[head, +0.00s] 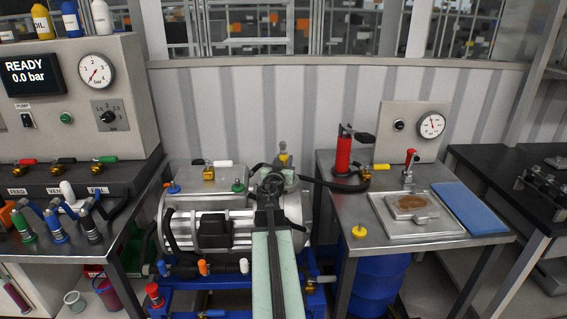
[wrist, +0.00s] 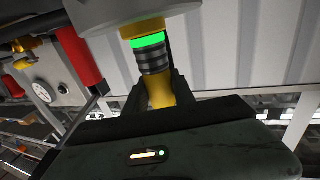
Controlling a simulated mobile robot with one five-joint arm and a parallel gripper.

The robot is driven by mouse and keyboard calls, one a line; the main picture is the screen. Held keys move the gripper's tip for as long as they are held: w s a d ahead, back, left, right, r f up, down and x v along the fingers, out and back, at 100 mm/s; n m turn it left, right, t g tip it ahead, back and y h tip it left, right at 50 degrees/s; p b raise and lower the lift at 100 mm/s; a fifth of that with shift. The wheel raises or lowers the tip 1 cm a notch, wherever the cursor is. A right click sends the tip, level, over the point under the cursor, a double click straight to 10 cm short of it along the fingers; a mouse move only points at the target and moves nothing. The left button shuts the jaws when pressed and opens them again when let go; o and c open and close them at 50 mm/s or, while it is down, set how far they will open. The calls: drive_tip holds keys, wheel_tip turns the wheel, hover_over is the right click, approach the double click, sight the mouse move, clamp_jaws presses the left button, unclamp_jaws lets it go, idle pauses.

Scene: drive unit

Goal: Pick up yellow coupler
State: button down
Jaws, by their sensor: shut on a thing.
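The yellow coupler (wrist: 160,92) is between my gripper's dark fingers (wrist: 153,95) in the wrist view. It has a black ribbed collar and a bright green band, with a yellow part (wrist: 143,28) beyond the band. That end meets a grey round body at the top of the picture; I cannot tell whether they are joined. In the head view my gripper (head: 272,178) reaches over the motor unit, and a small yellow piece (head: 283,157) shows just beyond it. The fingers are shut on the coupler and partly hide it.
A red cylinder (head: 343,152) stands on the right metal table (head: 390,236), with a yellow knob (head: 359,231) near its front-left edge. A tray (head: 388,228) and blue pad (head: 468,208) lie there. The left bench holds several coloured hose fittings (head: 56,226).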

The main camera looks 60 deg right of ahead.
sight(284, 147)
wheel_tip(284, 147, up, 10)
drive_tip(key=p, duration=1)
drive_tip(key=shift+r+p, duration=0.6)
drive_tip(key=shift+r, duration=0.05)
wheel_tip(284, 147, up, 5)
drive_tip(key=p, duration=0.4)
drive_tip(key=shift+f+p, duration=0.15)
drive_tip(key=shift+p, duration=0.2)
